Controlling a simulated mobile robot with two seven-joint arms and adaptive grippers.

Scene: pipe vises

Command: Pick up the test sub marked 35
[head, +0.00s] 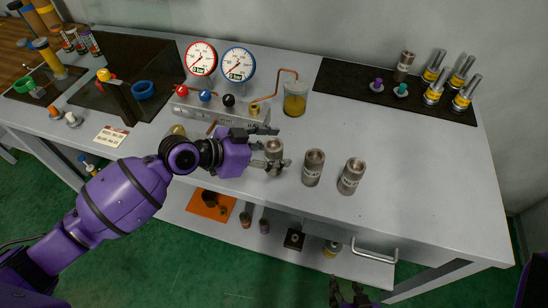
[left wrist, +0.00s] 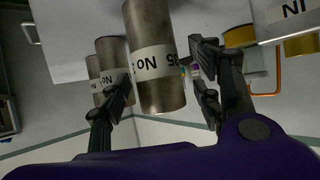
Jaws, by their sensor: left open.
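The test sub marked 35 is a grey metal cylinder with a white label; in the left wrist view it (left wrist: 158,92) appears upside down between my finger pads, its label reading "No" and "35". In the head view the sub (head: 274,148) stands on the workbench, the leftmost of three alike. My left gripper (head: 276,167) is open at this sub, with a finger on either side; in the left wrist view (left wrist: 165,95) gaps show beside it. My right gripper (head: 349,291) is at the bottom edge, partly cut off; its opening is unclear.
Two similar subs, a middle one (head: 313,167) and a right one (head: 351,176), stand to the right. Behind are a gauge manifold (head: 215,112) and a beaker (head: 295,99). A black mat (head: 345,80) holds yellow-banded cylinders. The bench's right front is clear.

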